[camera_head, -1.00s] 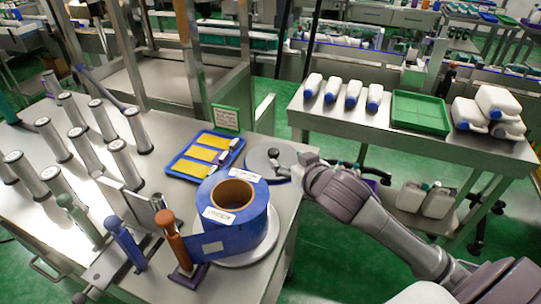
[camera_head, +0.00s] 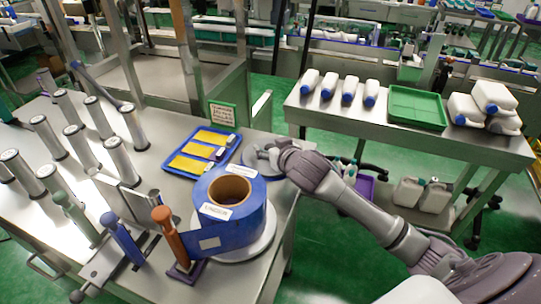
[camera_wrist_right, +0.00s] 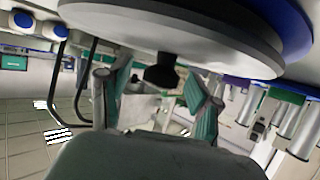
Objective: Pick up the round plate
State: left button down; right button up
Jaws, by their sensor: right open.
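The grey round plate (camera_head: 253,160) lies on the steel table, behind the blue roll and near the table's right edge. My right gripper (camera_head: 274,154) is over its right part and hides some of it. In the right wrist view a large grey disc, which looks like the round plate (camera_wrist_right: 180,35), fills the top. A short black knob stands out from it between the two fingers of my right gripper (camera_wrist_right: 155,82). The fingers are spread apart, and I see no contact with the knob. My left gripper is not in view.
A blue tape roll (camera_head: 238,232) sits on a pale round base close to the plate. A blue tray (camera_head: 170,171) with yellow items lies to the left. Several metal cylinders stand further left. A second table (camera_head: 420,140) with bottles and a green tray (camera_head: 418,107) is at right.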

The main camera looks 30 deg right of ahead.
grip_shut()
jog(key=shift+r, duration=0.1)
